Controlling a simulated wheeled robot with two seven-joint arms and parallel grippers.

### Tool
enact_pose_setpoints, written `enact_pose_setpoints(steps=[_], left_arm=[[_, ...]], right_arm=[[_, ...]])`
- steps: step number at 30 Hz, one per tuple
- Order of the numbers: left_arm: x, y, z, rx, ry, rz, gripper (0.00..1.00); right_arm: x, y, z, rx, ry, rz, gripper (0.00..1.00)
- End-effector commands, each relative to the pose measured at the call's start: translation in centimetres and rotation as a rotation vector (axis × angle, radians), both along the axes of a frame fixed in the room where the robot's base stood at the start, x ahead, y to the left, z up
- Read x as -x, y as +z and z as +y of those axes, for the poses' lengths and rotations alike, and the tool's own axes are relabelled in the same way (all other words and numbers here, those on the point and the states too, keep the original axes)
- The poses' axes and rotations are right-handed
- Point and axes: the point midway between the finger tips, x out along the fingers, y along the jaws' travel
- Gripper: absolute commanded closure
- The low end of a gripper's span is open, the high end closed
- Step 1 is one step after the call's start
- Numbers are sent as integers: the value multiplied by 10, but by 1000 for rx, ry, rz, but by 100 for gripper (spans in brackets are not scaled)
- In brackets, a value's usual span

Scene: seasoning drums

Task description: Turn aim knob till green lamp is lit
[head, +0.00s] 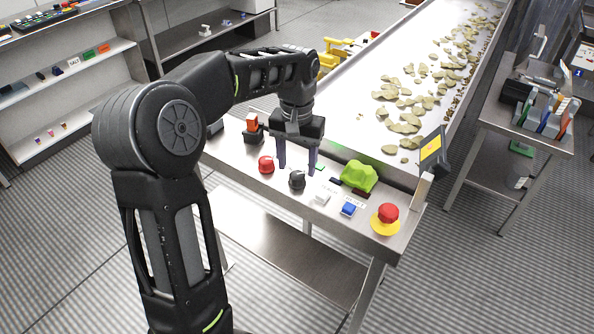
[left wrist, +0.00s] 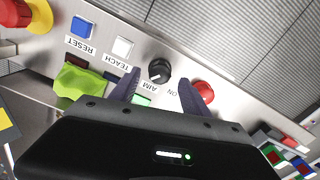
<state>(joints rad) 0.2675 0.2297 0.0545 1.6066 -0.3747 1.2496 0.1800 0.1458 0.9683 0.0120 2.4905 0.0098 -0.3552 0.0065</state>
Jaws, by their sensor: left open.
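The aim knob (head: 297,180) is black and round and stands on the steel control panel. In the left wrist view the knob (left wrist: 159,70) has a light pointer mark, with the label AIM beside it. My left gripper (head: 297,170) is open above the panel, pointing down. In the left wrist view its fingertips (left wrist: 158,80) lie on either side of the knob, apart from it. A small pale-green lamp (left wrist: 142,100) shows between the fingers, partly hidden by my gripper; I cannot tell whether it is lit. My right gripper is not in view.
A red button (head: 266,165) is left of the knob. To the right are a white TEACH button (head: 322,198), a blue RESET button (head: 348,209) and a red stop button (head: 388,213) on yellow. A lumpy green item (head: 358,176) lies behind them. A chip-covered conveyor (head: 370,60) extends behind.

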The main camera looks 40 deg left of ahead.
Motion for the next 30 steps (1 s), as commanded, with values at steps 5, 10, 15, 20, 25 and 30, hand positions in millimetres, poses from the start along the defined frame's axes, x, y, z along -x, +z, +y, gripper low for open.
enact_pose_setpoints(steps=[5,10,15,20,25,30], left_arm=[[-1,29,0,0,0,-4,45],[0,45,0,1,1,-1,45],[0,47,0,1,1,1,45],[0,47,0,1,1,0,45],[0,46,0,1,1,0,45],[0,46,0,1,1,0,45]], right_arm=[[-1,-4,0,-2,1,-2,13],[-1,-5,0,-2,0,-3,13],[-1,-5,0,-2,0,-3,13],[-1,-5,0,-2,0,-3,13],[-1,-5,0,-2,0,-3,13],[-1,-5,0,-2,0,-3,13]])
